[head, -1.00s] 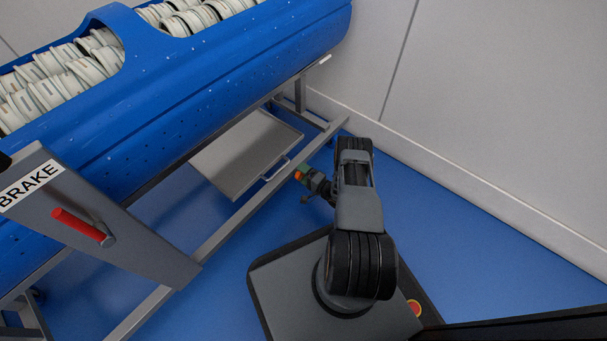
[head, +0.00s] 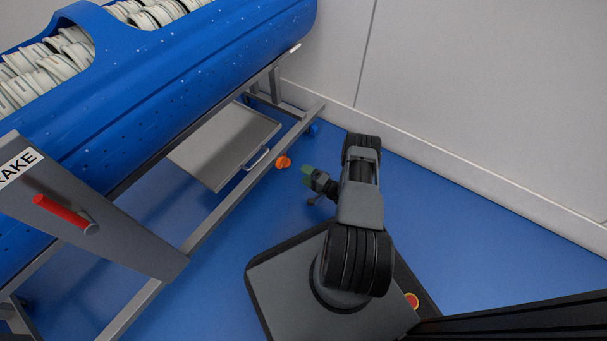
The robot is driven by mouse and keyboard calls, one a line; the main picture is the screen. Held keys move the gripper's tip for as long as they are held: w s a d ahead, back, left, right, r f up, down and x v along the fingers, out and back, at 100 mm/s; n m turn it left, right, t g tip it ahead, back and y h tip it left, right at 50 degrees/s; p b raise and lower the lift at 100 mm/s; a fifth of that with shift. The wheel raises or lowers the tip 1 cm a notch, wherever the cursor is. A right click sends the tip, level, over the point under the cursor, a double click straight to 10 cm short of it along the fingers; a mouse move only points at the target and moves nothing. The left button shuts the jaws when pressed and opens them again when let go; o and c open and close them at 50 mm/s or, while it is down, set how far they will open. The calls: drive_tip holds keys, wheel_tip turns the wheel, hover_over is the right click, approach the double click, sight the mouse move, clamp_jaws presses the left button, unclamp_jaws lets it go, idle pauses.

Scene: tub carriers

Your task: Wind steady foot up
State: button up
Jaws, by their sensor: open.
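An orange knob (head: 283,162) sits at the lower side rail of the tub carrier, just below the grey tray's handle. It looks like the steady foot's winding knob, but the foot below it cannot be made out. My gripper (head: 307,172), with green fingertips, is a short way to the right of the knob, with blue floor showing between them. It is open and empty, pointing left toward the knob. The fingers are small and seen from above and behind.
The blue tub (head: 200,75) holds many white rings. A grey tray (head: 225,145) hangs under it. A grey brake panel (head: 95,215) with a red lever (head: 65,213) is at left. A wall (head: 480,90) stands behind; blue floor is clear at right.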

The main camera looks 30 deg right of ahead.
drive_tip(key=shift+v, duration=0.95)
